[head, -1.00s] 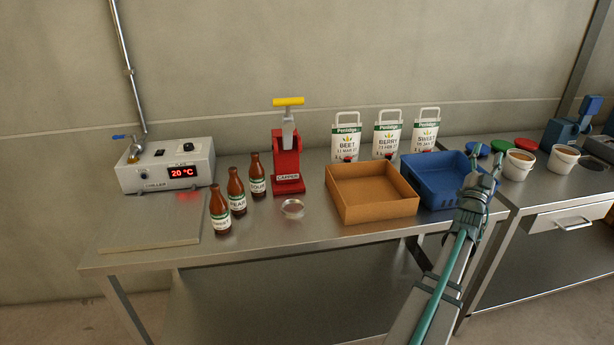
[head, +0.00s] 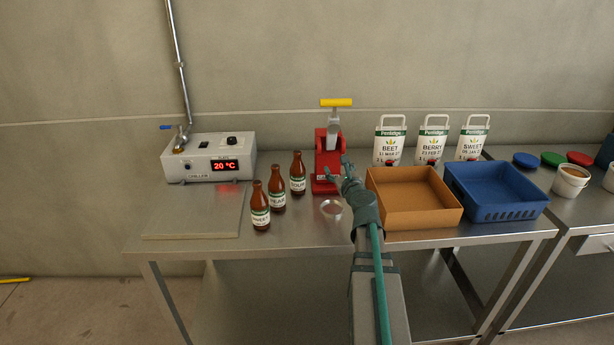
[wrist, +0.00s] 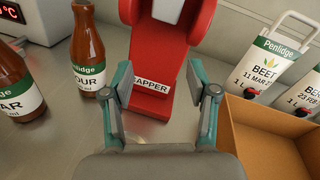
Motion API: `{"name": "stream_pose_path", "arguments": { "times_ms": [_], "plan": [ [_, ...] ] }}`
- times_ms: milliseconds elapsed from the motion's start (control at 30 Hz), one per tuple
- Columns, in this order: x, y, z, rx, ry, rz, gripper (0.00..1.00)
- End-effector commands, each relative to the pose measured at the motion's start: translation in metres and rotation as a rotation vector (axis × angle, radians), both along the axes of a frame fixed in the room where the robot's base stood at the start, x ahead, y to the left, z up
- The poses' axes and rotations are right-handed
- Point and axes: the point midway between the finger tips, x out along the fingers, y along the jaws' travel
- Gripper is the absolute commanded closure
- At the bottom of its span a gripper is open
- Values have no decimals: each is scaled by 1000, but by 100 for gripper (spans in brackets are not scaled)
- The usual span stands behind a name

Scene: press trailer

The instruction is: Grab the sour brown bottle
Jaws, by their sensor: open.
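Three brown bottles stand upright in a slanting row on the steel table. The sour bottle (head: 297,174) is the one farthest back and nearest the red capper (head: 327,160). In the wrist view the sour bottle (wrist: 88,60) stands left of my gripper (wrist: 160,85), its label partly behind the left finger. The pear bottle (head: 277,190) is left of it, and the front bottle (head: 260,206) is left of that. My gripper (head: 340,172) is open and empty, in front of the capper and right of the sour bottle.
A chiller (head: 210,158) and a flat plate (head: 193,211) are at the left. A small clear dish (head: 331,207) lies before the capper. A cardboard box (head: 412,219), a blue crate (head: 500,213) and several pouches (head: 433,140) are right of my gripper.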

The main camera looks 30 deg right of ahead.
Motion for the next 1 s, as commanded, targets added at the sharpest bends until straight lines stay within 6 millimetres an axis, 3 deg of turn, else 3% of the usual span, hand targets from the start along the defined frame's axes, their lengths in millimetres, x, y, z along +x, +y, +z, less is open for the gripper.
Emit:
{"name": "stream_pose_path", "arguments": {
  "times_ms": [33, 100, 200, 267, 633, 1000],
  "plan": [
    [8, 31, 4, 72, -25, 63, 41],
    [15, 61, 8, 162, -53, 131, 41],
    [21, 89, 13, 243, -75, 194, 41],
    [24, 96, 15, 268, -82, 214, 41],
    [71, 98, 17, 282, -84, 223, 41],
    [99, 97, 16, 281, -84, 221, 41]
  ]
}}
